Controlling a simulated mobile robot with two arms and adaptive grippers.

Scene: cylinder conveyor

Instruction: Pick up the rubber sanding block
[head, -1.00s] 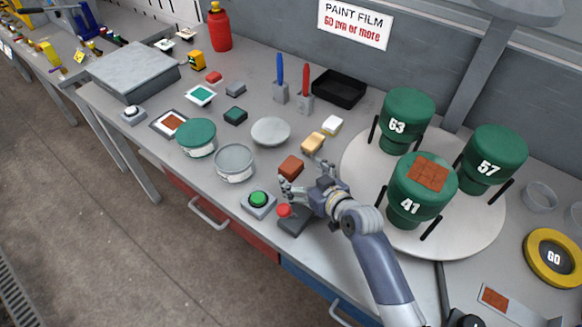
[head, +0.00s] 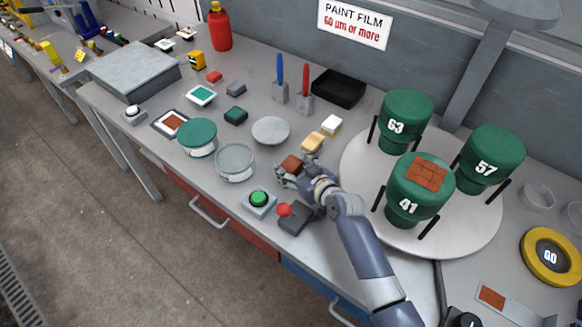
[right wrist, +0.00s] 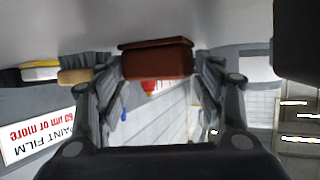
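The reddish-brown block (head: 291,163), which looks like the rubber sanding block, sits on the grey bench. My right gripper (head: 287,172) is right at it, on its near side. In the right wrist view the block (right wrist: 157,62) lies between the tips of the spread fingers (right wrist: 158,85), with a finger on each side. I see no clear grip on it; contact with the fingers is hard to tell. The fingers partly hide the block in the head view. My left gripper is out of view.
A tan block (head: 312,142) and a white-yellow block (head: 331,125) stand behind. A grey tin (head: 234,160), a green button box (head: 259,201) and a red-knobbed box (head: 292,216) are close by. The turntable (head: 358,165) with green drums is at right.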

